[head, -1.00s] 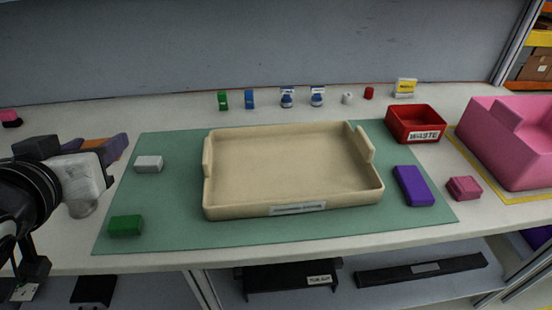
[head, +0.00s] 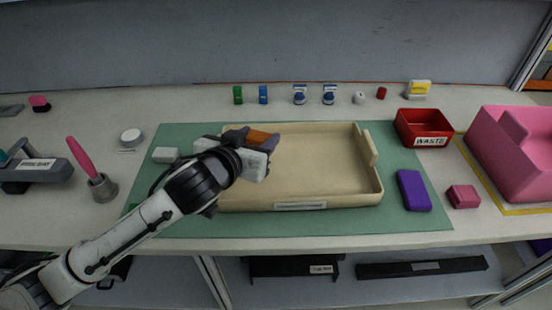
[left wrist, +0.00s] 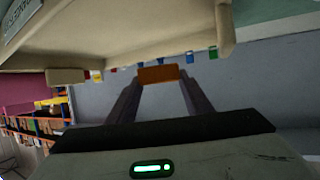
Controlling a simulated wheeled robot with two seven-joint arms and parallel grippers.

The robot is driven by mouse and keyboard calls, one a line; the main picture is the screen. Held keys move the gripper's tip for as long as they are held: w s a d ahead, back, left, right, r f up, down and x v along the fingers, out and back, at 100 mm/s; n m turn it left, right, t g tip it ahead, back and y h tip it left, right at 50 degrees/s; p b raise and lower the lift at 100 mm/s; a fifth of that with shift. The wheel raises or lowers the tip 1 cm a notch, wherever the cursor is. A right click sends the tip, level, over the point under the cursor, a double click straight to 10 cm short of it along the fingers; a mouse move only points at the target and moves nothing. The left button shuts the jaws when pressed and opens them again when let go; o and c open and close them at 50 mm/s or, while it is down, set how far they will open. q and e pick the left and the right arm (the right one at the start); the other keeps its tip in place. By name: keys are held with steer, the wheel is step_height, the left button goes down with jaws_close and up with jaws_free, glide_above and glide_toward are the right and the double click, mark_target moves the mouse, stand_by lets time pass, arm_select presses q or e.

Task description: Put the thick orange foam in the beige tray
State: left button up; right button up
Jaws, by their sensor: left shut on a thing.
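The thick orange foam (head: 262,138) is held between the fingertips of my left gripper (head: 256,140), which is shut on it. They are over the left part of the beige tray (head: 320,165), near its left back corner. The tray lies on the green mat and looks empty where it is visible; my arm hides its left wall. In the left wrist view the foam (left wrist: 158,74) sits between the two fingers, apart from the tray (left wrist: 110,35). My right gripper is not in view.
A white block (head: 165,155) lies left of the tray, and a purple block (head: 413,190) lies right of it. A red waste bin (head: 423,128), a pink block (head: 463,196) and a pink bin (head: 510,150) stand further right. Several small items line the back.

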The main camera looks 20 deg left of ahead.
arm_select(q)
step_height(320, 180, down, 7)
steer(key=shift+f+b, duration=0.15)
steer(key=shift+b, duration=0.2)
steer(key=shift+f, duration=0.15)
steer(key=o, duration=1)
steer(key=shift+r, duration=0.3)
steer(key=v, duration=1.2)
steer(key=shift+f, duration=0.1)
